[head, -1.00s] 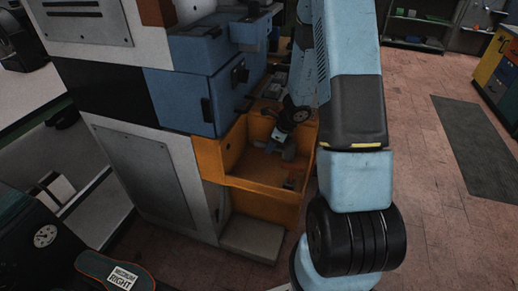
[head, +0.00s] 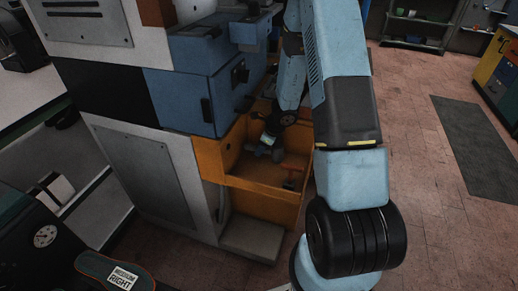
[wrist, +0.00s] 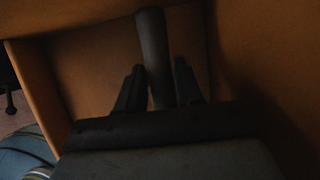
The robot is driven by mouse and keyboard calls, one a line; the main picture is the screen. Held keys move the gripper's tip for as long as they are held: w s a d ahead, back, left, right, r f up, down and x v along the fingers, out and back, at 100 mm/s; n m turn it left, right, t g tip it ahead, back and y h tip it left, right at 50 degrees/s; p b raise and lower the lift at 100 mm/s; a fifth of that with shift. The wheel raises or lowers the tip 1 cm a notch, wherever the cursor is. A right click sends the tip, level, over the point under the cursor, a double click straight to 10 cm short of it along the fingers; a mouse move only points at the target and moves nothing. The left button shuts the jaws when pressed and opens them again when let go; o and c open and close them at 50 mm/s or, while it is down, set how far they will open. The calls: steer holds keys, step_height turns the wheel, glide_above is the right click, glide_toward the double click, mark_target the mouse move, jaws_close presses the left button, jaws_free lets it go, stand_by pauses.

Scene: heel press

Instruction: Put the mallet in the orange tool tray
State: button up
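The orange tool tray (head: 262,202) is an open drawer low in the cabinet front. My gripper (head: 266,146) reaches down into it, near its back left. In the wrist view a dark round handle (wrist: 153,45), seemingly the mallet's, lies between the two fingers of my gripper (wrist: 160,80). The fingers are close along both sides of the handle; it is too dark to tell if they touch it. The mallet's head is not clear in either view. The orange tray walls (wrist: 265,60) surround the fingers in the wrist view.
A small red-handled thing (head: 294,169) lies in the tray at its right. A blue cabinet door (head: 190,98) stands just above and left of the tray. A grey step (head: 252,240) sits below it.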

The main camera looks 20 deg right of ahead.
steer(key=o, duration=0.4)
steer(key=shift+r, duration=0.1)
steer(key=v, duration=1.2)
steer(key=shift+a+r, duration=0.1)
steer(key=shift+a, duration=0.05)
steer(key=s+a+r+n, duration=0.35)
steer(key=r+n, duration=0.25)
steer(key=r, duration=0.4)
steer(key=s+a+r+n, duration=0.2)
steer(key=s+r+n, duration=0.35)
steer(key=r, duration=0.45)
steer(key=s+r+n+t+h, duration=0.1)
steer(key=s+r+n, duration=0.3)
steer(key=s, duration=0.2)
steer(key=s+r+n+t+h, duration=0.1)
steer(key=s+r+n, duration=0.3)
steer(key=s+n, duration=0.1)
steer(key=s+d+r+n+h, duration=0.1)
steer(key=s+r+n, duration=0.3)
steer(key=s, duration=0.3)
steer(key=shift+n+t+h, duration=0.35)
steer(key=shift+t+h, duration=0.05)
